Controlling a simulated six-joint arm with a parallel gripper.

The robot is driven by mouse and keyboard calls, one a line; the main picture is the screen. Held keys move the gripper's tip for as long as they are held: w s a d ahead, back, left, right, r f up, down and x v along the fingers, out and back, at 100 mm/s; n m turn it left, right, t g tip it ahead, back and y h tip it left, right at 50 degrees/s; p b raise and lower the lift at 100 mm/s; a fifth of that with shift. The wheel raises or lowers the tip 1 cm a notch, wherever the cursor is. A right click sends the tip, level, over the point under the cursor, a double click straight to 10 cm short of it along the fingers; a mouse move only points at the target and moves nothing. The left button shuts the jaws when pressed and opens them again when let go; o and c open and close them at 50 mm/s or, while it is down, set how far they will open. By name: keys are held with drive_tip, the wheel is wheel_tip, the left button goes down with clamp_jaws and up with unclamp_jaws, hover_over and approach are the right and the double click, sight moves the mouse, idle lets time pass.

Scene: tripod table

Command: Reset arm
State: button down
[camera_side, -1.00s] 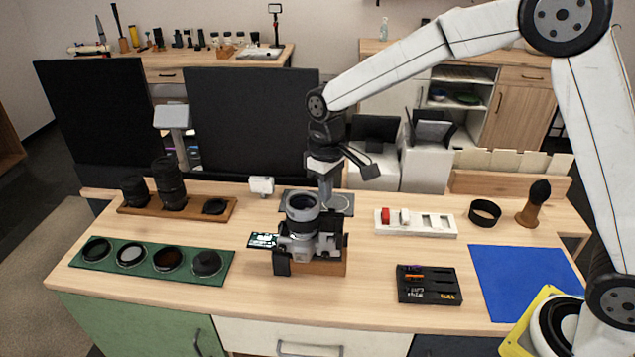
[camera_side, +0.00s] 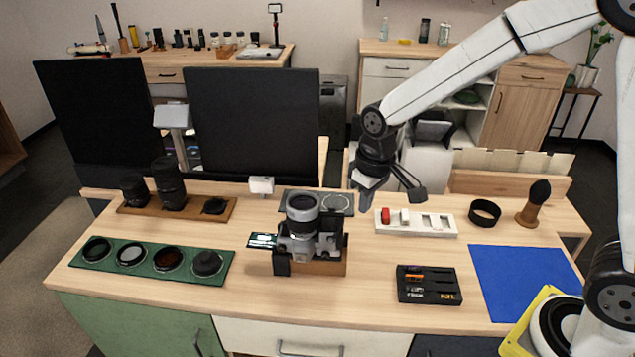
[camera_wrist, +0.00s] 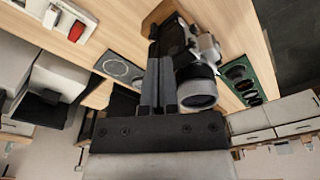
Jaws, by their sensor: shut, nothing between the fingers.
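My gripper (camera_side: 388,189) hangs from the arm above the back of the table, right of the camera (camera_side: 303,228) in the side view. It is shut and holds nothing. The grey-and-black camera, its lens pointing up, sits on a wooden block (camera_side: 325,267) at the middle of the wooden table (camera_side: 400,330). In the wrist view, my shut fingers (camera_wrist: 158,65) show beside the camera's lens (camera_wrist: 198,92), with the camera body (camera_wrist: 180,38) beyond.
A white tray (camera_side: 447,230) with a red item lies below and right of my gripper. A black case (camera_side: 428,285), a blue mat (camera_side: 525,280), a black ring (camera_side: 485,212) and a brush (camera_side: 534,203) are further right. A green filter tray (camera_side: 150,273) and lenses (camera_side: 170,185) are left.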

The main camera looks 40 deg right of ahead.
drive_tip(key=s+d+f, duration=0.1)
drive_tip(key=s+d, duration=0.1)
drive_tip(key=s, duration=0.3)
drive_tip(key=s+d+f+m+t, duration=0.1)
drive_tip(key=s+d, duration=0.1)
drive_tip(key=s, duration=0.4)
drive_tip(key=shift+d+f+m+t, duration=0.15)
drive_tip(key=shift+f+m+t, duration=0.15)
